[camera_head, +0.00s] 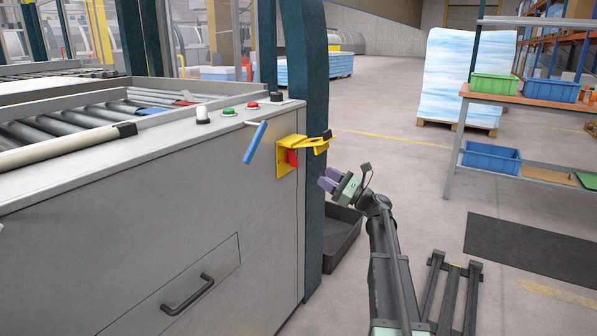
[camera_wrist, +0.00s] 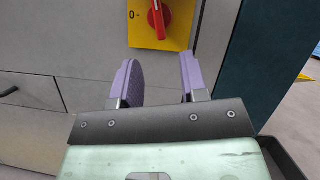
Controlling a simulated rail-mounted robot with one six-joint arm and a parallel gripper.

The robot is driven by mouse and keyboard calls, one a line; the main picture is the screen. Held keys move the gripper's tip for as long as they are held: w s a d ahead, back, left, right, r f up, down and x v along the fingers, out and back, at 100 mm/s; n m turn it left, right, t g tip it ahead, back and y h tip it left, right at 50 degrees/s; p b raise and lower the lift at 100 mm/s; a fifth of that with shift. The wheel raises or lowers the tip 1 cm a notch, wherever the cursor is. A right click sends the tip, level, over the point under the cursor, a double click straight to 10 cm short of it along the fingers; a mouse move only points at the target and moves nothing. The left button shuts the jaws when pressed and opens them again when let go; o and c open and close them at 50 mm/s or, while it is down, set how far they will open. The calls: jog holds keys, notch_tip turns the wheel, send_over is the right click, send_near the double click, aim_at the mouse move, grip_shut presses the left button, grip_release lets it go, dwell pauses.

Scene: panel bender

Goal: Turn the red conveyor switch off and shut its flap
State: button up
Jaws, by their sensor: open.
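The red conveyor switch (camera_head: 292,157) sits on a yellow plate (camera_head: 282,163) on the machine's side. In the wrist view the red switch (camera_wrist: 157,20) shows its grip upright, lower end pointing down, with a "0-" mark to its left on the yellow plate (camera_wrist: 180,38); its top is cut off. The yellow flap (camera_head: 312,146) stands open, sticking out from the plate, with a dark tip. My gripper (camera_head: 328,181) is open and empty, to the right of and a little below the switch. Its purple fingers (camera_wrist: 157,70) point toward the plate, apart from the switch.
A blue lever (camera_head: 255,142) juts out left of the plate, below green (camera_head: 228,112) and red (camera_head: 252,106) buttons. A dark teal post (camera_head: 314,215) stands just right of the panel. A dark bin (camera_head: 342,240) is on the floor below.

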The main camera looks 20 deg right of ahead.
aim_at(297, 160)
jog(key=p+x, duration=0.4)
jog(key=x, duration=0.6)
jog(key=shift+a+r, duration=0.1)
jog(key=shift+w+a, duration=0.25)
jog(key=shift+a, duration=0.05)
grip_shut()
